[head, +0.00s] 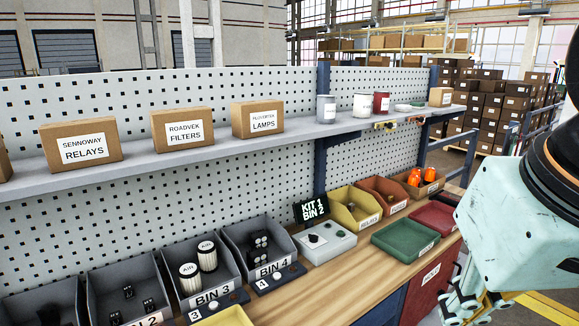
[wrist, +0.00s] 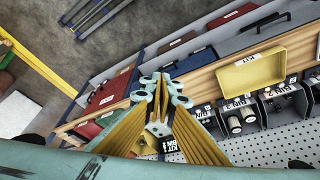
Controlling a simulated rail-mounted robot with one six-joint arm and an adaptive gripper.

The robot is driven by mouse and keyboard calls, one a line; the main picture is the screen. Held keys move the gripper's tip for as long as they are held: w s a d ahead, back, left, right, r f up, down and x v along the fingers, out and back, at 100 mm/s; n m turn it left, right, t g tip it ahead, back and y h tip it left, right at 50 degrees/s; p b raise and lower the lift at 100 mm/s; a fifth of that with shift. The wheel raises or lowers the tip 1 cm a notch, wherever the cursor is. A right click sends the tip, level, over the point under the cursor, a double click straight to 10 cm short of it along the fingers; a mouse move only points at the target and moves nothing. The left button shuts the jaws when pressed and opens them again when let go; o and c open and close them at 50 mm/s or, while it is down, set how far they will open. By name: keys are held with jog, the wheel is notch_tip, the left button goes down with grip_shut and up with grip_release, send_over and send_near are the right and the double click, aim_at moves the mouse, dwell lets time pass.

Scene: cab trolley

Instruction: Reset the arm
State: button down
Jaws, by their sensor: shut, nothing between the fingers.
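My arm fills the right side of the head view, with my gripper (head: 464,302) at the lower right, partly cut off by the bottom edge. In the wrist view my gripper (wrist: 162,90) shows its teal fingertips close together, with nothing held between them. It hangs clear of the workbench (head: 345,275), to its right in the head view. Whether it is above the floor or the bench edge is hard to tell.
Grey bins with filters (head: 207,256) and other parts line the bench. Green (head: 405,238) and dark red trays sit at its right end. A yellow KIT 1 tray (wrist: 250,62) is on the bench. Boxes stand on the shelf (head: 210,140) above.

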jog(key=shift+s+a+f, duration=0.1)
jog(key=shift+s+f, duration=0.1)
jog(key=shift+s, duration=0.5)
jog(key=shift+s+a+f, duration=0.15)
jog(key=shift+s+f, duration=0.1)
jog(key=shift+s, duration=0.5)
jog(key=shift+s+a+f, duration=0.1)
jog(key=shift+s+f, duration=0.1)
jog(key=shift+s, duration=0.5)
